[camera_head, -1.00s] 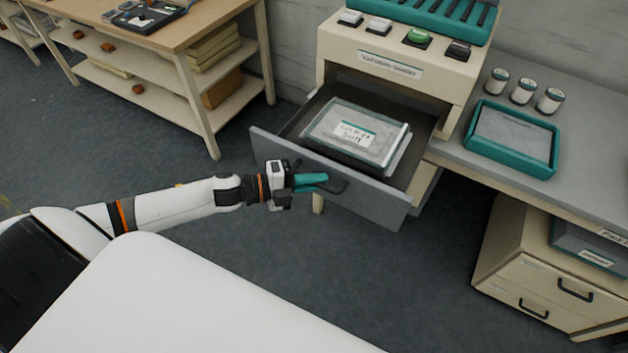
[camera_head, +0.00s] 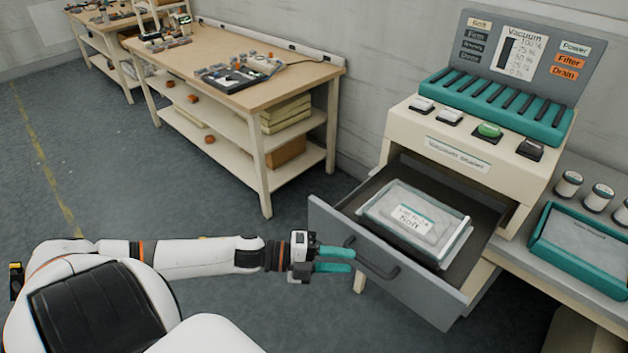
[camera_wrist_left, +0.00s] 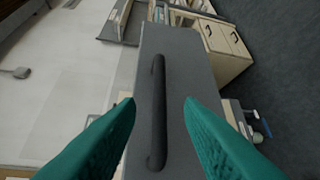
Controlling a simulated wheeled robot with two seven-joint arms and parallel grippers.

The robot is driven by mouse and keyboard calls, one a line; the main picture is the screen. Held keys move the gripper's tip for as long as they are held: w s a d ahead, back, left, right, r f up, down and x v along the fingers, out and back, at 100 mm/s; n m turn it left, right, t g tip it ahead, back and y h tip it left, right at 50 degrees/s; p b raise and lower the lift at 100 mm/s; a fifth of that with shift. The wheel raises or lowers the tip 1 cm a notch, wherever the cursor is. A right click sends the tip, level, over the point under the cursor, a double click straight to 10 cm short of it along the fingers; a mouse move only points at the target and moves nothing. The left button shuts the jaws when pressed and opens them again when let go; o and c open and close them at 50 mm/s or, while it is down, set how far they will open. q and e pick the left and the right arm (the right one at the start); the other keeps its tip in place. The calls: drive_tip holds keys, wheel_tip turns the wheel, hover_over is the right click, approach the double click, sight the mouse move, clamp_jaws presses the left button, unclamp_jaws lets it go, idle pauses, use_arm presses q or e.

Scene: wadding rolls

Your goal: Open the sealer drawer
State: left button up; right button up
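The vacuum sealer (camera_head: 455,160) stands at the right with its grey drawer (camera_head: 390,272) pulled out. A stack of packs (camera_head: 412,222) with a white label lies in the drawer. The drawer's dark bar handle (camera_head: 374,262) is on its front face. My left gripper (camera_head: 350,259) is open just in front of the handle. In the left wrist view the teal fingertips (camera_wrist_left: 160,103) are spread with the handle (camera_wrist_left: 158,110) between and beyond them, not gripped. My right gripper is not in view.
A wooden bench with shelves (camera_head: 225,70) stands at the back left. The floor around my left arm is clear.

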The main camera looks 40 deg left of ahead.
use_arm(q)
drive_tip(key=v, duration=0.6)
drive_tip(key=shift+s+a, duration=0.1)
drive_tip(key=shift+a, duration=0.05)
idle(0.4)
drive_tip(key=a+f+n+t+y, duration=0.2)
drive_tip(key=a+f+n+y, duration=0.6)
drive_tip(key=f, duration=0.6)
drive_tip(key=s+a+f+n+g+y, duration=0.2)
drive_tip(key=s+f+n, duration=0.2)
drive_tip(key=f, duration=0.4)
drive_tip(key=s+a+f+n+g+y, duration=0.15)
drive_tip(key=s+f+n, duration=0.25)
drive_tip(key=f, duration=0.5)
drive_tip(key=s+d+f+n+g, duration=0.3)
drive_tip(key=s+d+f, duration=0.5)
drive_tip(key=s, duration=0.3)
drive_tip(key=s+d+f+n+g, duration=0.4)
drive_tip(key=s+d+f+g, duration=0.1)
drive_tip(key=s+d+f, duration=0.4)
drive_tip(key=shift+s+d+f+y, duration=0.3)
drive_tip(key=shift+s+d+y, duration=0.05)
drive_tip(key=shift+s+d, duration=0.7)
